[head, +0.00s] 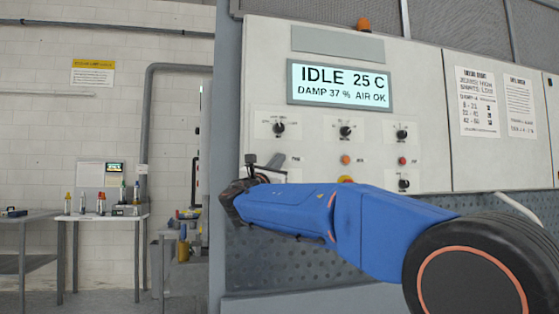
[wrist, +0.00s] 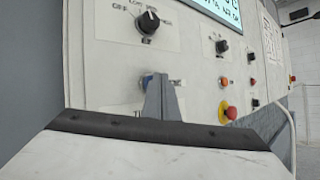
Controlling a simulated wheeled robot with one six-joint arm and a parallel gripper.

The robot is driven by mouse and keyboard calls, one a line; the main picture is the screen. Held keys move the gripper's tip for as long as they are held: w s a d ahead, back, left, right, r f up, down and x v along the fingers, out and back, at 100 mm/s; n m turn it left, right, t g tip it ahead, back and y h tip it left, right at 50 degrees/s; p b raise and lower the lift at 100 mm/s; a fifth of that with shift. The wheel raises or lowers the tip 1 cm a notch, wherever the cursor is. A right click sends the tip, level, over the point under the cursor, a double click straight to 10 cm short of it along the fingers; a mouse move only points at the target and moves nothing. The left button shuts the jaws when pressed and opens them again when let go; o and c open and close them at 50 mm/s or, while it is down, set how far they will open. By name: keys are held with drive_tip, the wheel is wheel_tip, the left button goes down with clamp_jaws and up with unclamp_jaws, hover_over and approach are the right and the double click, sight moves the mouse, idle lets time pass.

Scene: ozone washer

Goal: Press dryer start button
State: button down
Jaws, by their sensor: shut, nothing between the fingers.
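The dryer control panel (head: 275,90) is a pale upright face with knobs and buttons. Its display (head: 340,86) reads IDLE 25 C, DAMP 37 %, AIR OK. My gripper (wrist: 162,98) is shut and empty, pointing at the panel's lower left part. A blue button (wrist: 147,80) shows just behind the fingertips, partly hidden by them; I cannot tell whether they touch it. An orange button (head: 345,160) is to the right; it also shows in the wrist view (wrist: 223,81). The small labels are too blurred to tell which button is start.
A black selector knob (wrist: 148,20) is above the fingers. A red button (head: 402,161) sits further right. A red mushroom button on a yellow base (wrist: 230,112) is lower right. A table with bottles (head: 125,213) stands at the left, clear of the panel.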

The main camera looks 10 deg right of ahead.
drive_tip(key=shift+w, duration=0.15)
idle(0.5)
drive_tip(key=shift+s, duration=0.9)
drive_tip(key=shift+s, duration=0.15)
drive_tip(key=s, duration=0.4)
drive_tip(key=shift+s, duration=0.4)
idle(0.4)
